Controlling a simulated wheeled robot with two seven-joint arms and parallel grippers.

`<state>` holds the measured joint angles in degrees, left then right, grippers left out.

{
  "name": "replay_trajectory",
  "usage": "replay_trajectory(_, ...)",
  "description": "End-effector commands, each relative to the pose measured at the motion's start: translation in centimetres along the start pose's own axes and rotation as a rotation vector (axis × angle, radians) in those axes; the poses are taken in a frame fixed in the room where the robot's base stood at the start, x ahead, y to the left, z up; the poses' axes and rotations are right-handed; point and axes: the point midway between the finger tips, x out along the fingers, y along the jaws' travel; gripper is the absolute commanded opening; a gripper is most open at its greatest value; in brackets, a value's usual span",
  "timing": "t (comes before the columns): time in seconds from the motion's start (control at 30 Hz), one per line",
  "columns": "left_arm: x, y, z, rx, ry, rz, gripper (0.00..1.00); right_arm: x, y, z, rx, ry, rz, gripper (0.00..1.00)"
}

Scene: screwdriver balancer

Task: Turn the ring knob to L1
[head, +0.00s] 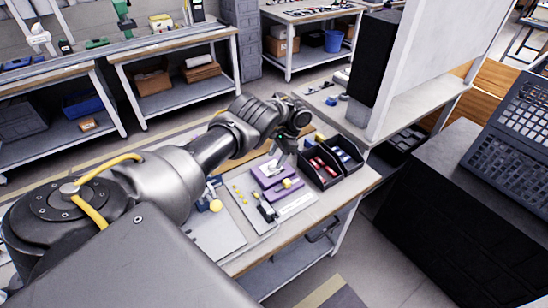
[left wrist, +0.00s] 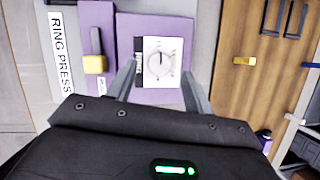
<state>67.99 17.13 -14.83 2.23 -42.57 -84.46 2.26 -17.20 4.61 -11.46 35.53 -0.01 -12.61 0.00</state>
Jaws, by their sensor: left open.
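In the left wrist view the ring knob (left wrist: 159,64) is a small round dial on a white square plate with markings around it. Its pointer mark looks about upright; the labels are too small to read. The plate sits on a purple panel (left wrist: 208,30). My left gripper (left wrist: 160,80) is open, its two grey fingers on either side of the white plate. Nothing is between the fingers, and I cannot tell how far they are from the knob. In the head view my left gripper (head: 284,148) is over the purple fixture (head: 270,178) on the table. My right gripper is not in view.
A yellow block (left wrist: 95,64) on a purple strip stands left of the panel, beside a "RING PRESS" label (left wrist: 61,52). Black bins (head: 320,172) with red and blue parts stand right of the fixture. A wooden surface (left wrist: 245,90) lies at the right.

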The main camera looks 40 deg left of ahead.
Motion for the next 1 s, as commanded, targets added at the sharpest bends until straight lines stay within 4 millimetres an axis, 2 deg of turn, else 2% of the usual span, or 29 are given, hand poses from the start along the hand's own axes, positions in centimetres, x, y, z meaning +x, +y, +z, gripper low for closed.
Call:
replay_trajectory(0.03, -1.3, 0.0, -0.1, 0.001, 0.004, 0.0, 0.52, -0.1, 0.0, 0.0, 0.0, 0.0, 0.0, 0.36)
replay_trajectory(0.2, -4.5, 0.0, -0.1, 0.001, 0.003, 0.0, 0.52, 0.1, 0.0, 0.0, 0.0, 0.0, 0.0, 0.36)
replay_trajectory(0.4, -7.0, 0.0, -0.1, 0.0, 0.002, 0.001, 0.52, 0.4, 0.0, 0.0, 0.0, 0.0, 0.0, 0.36)
replay_trajectory(0.6, -7.7, 0.0, 0.0, 0.0, -0.001, 0.0, 0.52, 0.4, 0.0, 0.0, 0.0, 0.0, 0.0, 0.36)
replay_trajectory(1.0, -7.7, 0.0, 0.0, 0.001, 0.0, 0.0, 0.52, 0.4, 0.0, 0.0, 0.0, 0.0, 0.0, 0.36)
